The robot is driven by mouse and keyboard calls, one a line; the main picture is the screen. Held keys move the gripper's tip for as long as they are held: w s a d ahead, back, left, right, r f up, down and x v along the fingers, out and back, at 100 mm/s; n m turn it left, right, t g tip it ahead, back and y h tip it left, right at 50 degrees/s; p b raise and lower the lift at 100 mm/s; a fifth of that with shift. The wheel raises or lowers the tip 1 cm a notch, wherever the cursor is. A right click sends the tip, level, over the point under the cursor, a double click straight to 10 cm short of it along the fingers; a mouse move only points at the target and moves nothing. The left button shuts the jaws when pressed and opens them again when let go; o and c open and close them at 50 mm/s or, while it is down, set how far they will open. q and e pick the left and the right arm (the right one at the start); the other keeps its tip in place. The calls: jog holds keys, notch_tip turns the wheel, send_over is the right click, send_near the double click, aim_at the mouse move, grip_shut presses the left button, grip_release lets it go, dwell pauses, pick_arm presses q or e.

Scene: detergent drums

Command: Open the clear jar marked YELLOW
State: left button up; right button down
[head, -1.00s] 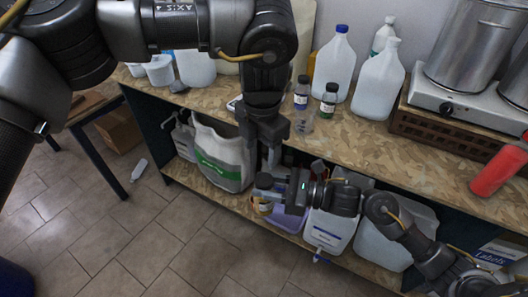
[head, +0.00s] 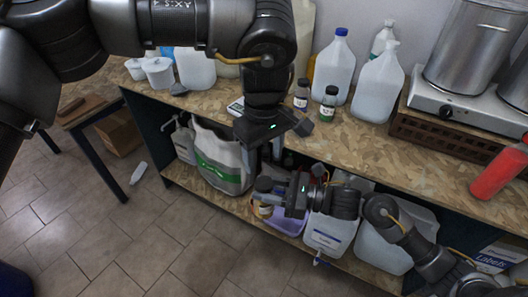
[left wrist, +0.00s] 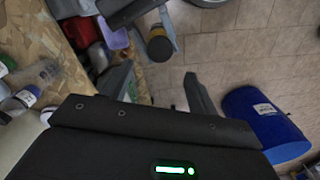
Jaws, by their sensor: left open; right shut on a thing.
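A small jar (head: 264,211) with a dark lid and yellowish-brown contents is held in my right gripper (head: 268,193), in front of the bench's lower shelf. The jar (left wrist: 160,47) also shows lid-on in the left wrist view; its marking cannot be read. My right gripper is shut around it, and its fingers hide part of it. My left gripper (head: 264,160) is open and empty above the jar, pointing down. In the left wrist view the left fingers (left wrist: 163,88) stand apart, with the jar beyond their tips and not touching them.
The wooden bench top (head: 400,155) carries two small dark bottles (head: 328,104), large white jugs (head: 378,85), a hotplate (head: 470,105) and a red bottle (head: 498,170). White containers (head: 328,232) and a purple tub (head: 290,222) crowd the lower shelf.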

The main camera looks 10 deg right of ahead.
aim_at(264, 182)
pick_arm(q)
jog(key=shift+f, duration=4)
jog(key=c, duration=1)
jog(key=n, duration=0.4)
jog(key=shift+c, duration=0.2)
jog(key=o, duration=1.1)
